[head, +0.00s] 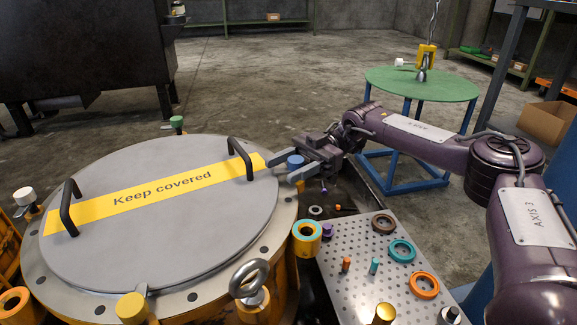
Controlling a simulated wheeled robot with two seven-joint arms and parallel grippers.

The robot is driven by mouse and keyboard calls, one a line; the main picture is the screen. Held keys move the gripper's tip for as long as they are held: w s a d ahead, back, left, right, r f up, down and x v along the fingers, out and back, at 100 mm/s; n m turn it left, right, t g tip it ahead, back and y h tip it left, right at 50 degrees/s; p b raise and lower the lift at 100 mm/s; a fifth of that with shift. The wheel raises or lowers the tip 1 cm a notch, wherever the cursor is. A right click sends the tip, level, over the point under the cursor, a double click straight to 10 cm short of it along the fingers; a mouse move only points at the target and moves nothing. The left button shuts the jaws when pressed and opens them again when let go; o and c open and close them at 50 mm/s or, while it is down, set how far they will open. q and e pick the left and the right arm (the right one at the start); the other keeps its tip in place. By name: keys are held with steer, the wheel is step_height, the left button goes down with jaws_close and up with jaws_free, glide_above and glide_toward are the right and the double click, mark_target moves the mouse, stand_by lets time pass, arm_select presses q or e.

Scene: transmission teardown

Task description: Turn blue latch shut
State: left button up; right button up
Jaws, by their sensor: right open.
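The blue latch (295,161) has a round blue knob and stands at the right rim of the big round housing, beside the grey lid (165,240). My right gripper (283,168) reaches in from the right and is open, with its fingers on either side of the blue knob. I cannot tell whether the fingers touch it. The latch's lower part is hidden by the gripper. My left gripper is not in view.
The lid has two black handles (240,158) and a "Keep covered" strip. Other latches, green (177,122), white (25,197) and yellow (131,307), stand around the rim. A lifting eye (249,280) and a perforated tray (345,262) with coloured rings are nearer.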

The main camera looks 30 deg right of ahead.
mark_target(302, 159)
steer(key=shift+w+d+r, duration=0.1)
steer(key=shift+d, duration=0.15)
steer(key=p+v, duration=0.3)
steer(key=v, duration=0.3)
steer(key=shift+w+d+p, duration=0.15)
steer(key=shift+d+p, duration=0.15)
steer(key=shift+d, duration=0.3)
